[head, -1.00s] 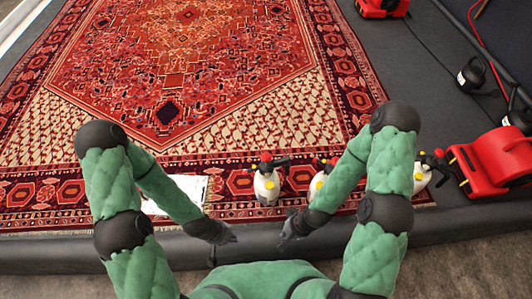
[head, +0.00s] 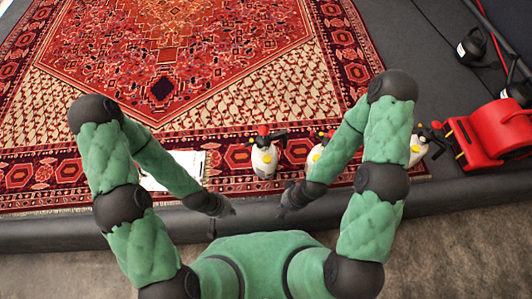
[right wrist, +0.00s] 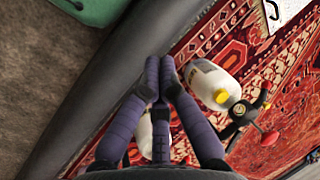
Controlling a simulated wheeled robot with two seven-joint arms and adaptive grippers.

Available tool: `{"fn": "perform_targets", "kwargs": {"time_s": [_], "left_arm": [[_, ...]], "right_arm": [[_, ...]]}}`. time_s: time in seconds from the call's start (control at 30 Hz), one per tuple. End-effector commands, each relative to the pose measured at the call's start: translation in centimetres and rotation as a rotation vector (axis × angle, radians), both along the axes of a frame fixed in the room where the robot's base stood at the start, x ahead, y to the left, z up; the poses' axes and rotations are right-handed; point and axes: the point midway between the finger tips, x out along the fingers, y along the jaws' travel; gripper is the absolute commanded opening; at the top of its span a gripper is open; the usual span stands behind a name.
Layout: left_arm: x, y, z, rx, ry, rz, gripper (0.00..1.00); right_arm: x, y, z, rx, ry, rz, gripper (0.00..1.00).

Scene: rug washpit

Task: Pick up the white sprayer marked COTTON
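Three white sprayers with dark heads and red and yellow parts stand along the rug's near edge: a left one (head: 264,160), a middle one (head: 315,156) partly hidden by my right arm, and a right one (head: 417,152). No COTTON marking is readable on any of them. My right gripper (head: 285,206) is below and between the left and middle sprayers, apart from both. In the right wrist view its fingertips (right wrist: 160,62) are together with nothing between them.
A red patterned rug (head: 215,100) covers most of the floor. A white sheet (head: 187,162) lies on it behind my left forearm. A dark raised edge (head: 60,236) runs along the front.

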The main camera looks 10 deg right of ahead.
Motion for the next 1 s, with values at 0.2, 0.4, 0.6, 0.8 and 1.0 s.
{"fn": "perform_targets", "kwargs": {"time_s": [0.2, 0.4, 0.6, 0.8, 1.0], "left_arm": [[0.0, 0.0, 0.1, 0.000, 0.000, 0.000, 0.00], [0.0, 0.0, 0.6, 0.000, 0.000, 0.000, 0.00], [0.0, 0.0, 1.3, 0.000, 0.000, 0.000, 0.00], [0.0, 0.0, 1.9, 0.000, 0.000, 0.000, 0.00], [0.0, 0.0, 2.4, 0.000, 0.000, 0.000, 0.00]], "right_arm": [[0.9, 0.2, -0.2, 0.001, -0.015, 0.036, 0.45], [6.8, 1.7, -0.9, 0.009, -0.107, 0.335, 0.75], [14.7, 3.4, -0.5, -0.017, -0.221, 0.780, 0.75], [22.4, 4.4, 1.5, -0.085, -0.304, 1.212, 0.75], [29.3, 4.8, 5.1, -0.179, -0.332, 1.603, 0.75]]}}
